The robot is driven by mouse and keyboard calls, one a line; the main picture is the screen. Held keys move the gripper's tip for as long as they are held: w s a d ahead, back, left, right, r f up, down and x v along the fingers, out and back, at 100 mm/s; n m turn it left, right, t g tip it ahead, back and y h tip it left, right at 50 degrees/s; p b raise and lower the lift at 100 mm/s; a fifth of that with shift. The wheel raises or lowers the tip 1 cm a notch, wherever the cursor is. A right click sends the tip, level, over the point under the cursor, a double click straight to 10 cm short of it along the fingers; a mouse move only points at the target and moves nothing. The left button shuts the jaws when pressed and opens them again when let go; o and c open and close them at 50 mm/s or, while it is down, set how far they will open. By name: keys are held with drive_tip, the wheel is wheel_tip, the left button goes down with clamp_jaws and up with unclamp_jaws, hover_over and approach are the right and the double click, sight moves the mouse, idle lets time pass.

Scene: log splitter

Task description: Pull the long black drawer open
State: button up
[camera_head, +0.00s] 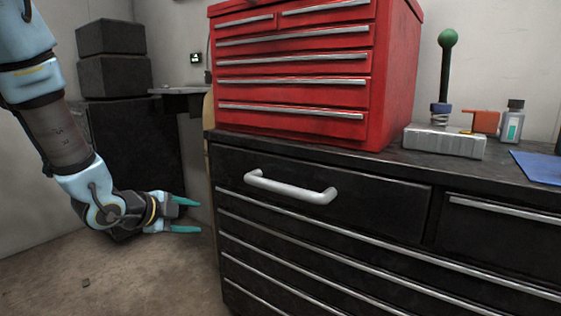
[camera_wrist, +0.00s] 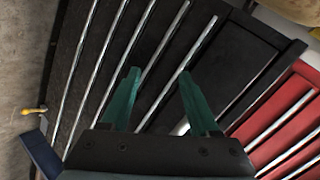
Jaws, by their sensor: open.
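The black cabinet (camera_head: 311,240) stands at the right in the head view. Its wide upper left drawer (camera_head: 370,197) carries a thick light grey bar handle (camera_head: 291,188) and looks shut. Wide black drawers with thin metal strip pulls lie below it, also shut. My gripper (camera_head: 200,216) is open and empty, left of the cabinet and a little lower than the bar handle, apart from it in the picture. In the wrist view my gripper (camera_wrist: 159,75) has its two teal fingers spread before the tilted black drawer fronts. A pale bit by the right finger may be the handle.
A red tool chest (camera_head: 290,75) stands on the cabinet top. A metal block (camera_head: 445,141), a green-knobbed lever (camera_head: 447,50), a small bottle (camera_head: 512,122) and a blue sheet (camera_head: 540,166) lie right of it. Bare floor (camera_head: 110,270) shows left of the cabinet.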

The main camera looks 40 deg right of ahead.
sight(276, 188)
drive_tip(key=s+d+r+m+g+h+p, duration=0.3)
drive_tip(key=s+d+r+m+g+h, duration=0.2)
drive_tip(key=s+d+r+m+g, duration=0.35)
drive_tip(key=shift+m+t, duration=0.55)
drive_tip(key=shift+t, duration=0.4)
drive_tip(key=x, duration=0.3)
drive_tip(key=s+x, duration=0.1)
drive_tip(key=x, duration=0.7)
drive_tip(key=shift+s+f, duration=0.2)
drive_tip(key=shift+s, duration=0.15)
drive_tip(key=shift+a, duration=0.1)
clamp_jaws()
